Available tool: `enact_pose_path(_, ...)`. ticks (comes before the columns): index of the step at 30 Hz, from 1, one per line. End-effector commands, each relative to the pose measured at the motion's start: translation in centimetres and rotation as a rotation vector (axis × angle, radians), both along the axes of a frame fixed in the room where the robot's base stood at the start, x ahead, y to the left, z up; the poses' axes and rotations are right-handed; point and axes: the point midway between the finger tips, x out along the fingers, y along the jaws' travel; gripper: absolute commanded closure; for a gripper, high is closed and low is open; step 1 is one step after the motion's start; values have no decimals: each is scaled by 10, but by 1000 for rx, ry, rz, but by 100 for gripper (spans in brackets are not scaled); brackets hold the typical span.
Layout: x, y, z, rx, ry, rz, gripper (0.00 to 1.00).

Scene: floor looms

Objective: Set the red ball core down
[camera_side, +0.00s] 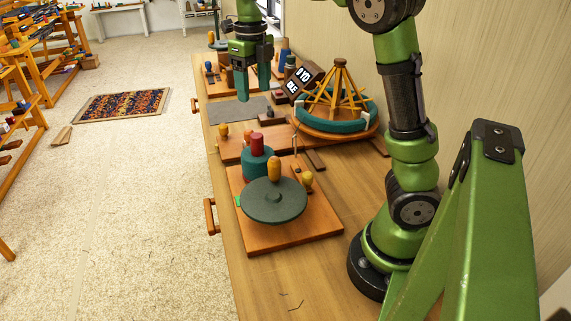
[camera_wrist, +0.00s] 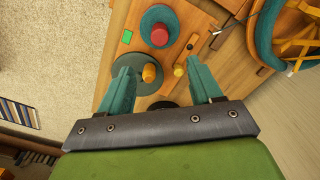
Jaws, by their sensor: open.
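A red, rounded piece, which looks like the red ball core (camera_side: 257,144), sits on top of a teal round block (camera_side: 257,165) on the wooden bench. In the wrist view the red piece (camera_wrist: 159,35) stands on the same teal round (camera_wrist: 168,18), beyond my fingertips. My gripper (camera_side: 254,92) hangs high over the bench, fingers pointing down. In the wrist view my gripper (camera_wrist: 160,72) has its two teal fingers wide apart, with nothing held. An orange peg (camera_wrist: 150,72) shows between them, below and clear of them.
The orange peg (camera_side: 274,168) stands on a dark green disc (camera_side: 272,203) on a board (camera_side: 322,222), with a yellow knob (camera_side: 307,179) beside it. A round teal frame with wooden spokes (camera_side: 341,97) stands farther back at right. Bare bench lies in front. Floor lies left.

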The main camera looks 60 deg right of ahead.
Motion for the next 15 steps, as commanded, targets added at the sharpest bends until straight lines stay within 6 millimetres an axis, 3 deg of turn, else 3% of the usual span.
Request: enact_pose_path(15,-1,0,-101,3,6,-3,36)
